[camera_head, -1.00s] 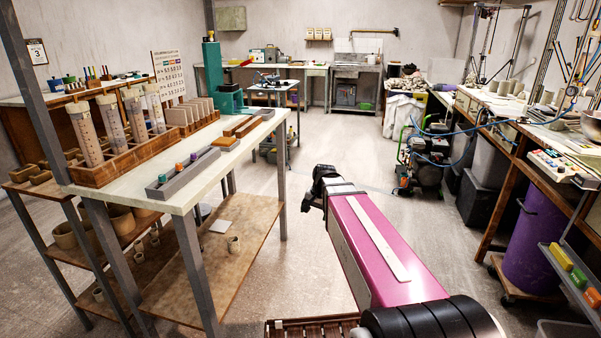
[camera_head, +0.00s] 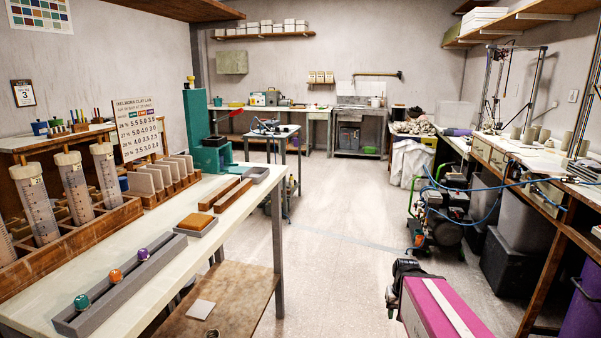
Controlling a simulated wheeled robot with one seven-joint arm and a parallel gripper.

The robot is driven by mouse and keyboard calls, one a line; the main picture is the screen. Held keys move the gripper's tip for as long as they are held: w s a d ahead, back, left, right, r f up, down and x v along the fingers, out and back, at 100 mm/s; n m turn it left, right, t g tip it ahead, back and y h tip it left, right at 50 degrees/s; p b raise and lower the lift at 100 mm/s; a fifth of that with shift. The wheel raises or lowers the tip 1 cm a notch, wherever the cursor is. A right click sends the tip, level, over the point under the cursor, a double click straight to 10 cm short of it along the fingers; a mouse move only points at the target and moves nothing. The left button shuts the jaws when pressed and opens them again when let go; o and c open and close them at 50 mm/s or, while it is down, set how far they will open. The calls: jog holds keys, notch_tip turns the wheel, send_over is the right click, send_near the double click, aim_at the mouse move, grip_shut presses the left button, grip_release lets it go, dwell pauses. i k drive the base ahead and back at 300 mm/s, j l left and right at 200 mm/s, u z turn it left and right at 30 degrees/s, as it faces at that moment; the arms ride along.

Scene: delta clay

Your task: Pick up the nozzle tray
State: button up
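The nozzle tray seems to be the long grey tray (camera_head: 135,281) lying on the pale top of the workbench at the left. It holds three small round-topped pieces: a teal one (camera_head: 82,301), an orange one (camera_head: 115,275) and a purple one (camera_head: 143,254). My gripper (camera_head: 391,300) is the dark end of my magenta arm at the lower right. It is out over the floor, well to the right of the bench and apart from the tray. Its fingers are too small and dark to tell whether they are open or shut.
A lower shelf (camera_head: 236,300) juts below the bench. The floor (camera_head: 330,220) between bench and compressor (camera_head: 445,212) is clear.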

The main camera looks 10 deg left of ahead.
aim_at(257, 174)
jog(key=i+l, duration=0.1)
jog(key=i, duration=0.75)
jog(key=i+l, duration=0.15)
jog(key=i, duration=0.65)
jog(key=i+l+u, duration=0.1)
jog(key=i+u, duration=0.3)
jog(key=i+l+u, duration=0.2)
jog(key=u, duration=0.2)
jog(key=i+l+u, duration=0.55)
jog(key=u, duration=0.2)
jog(key=l, duration=0.05)
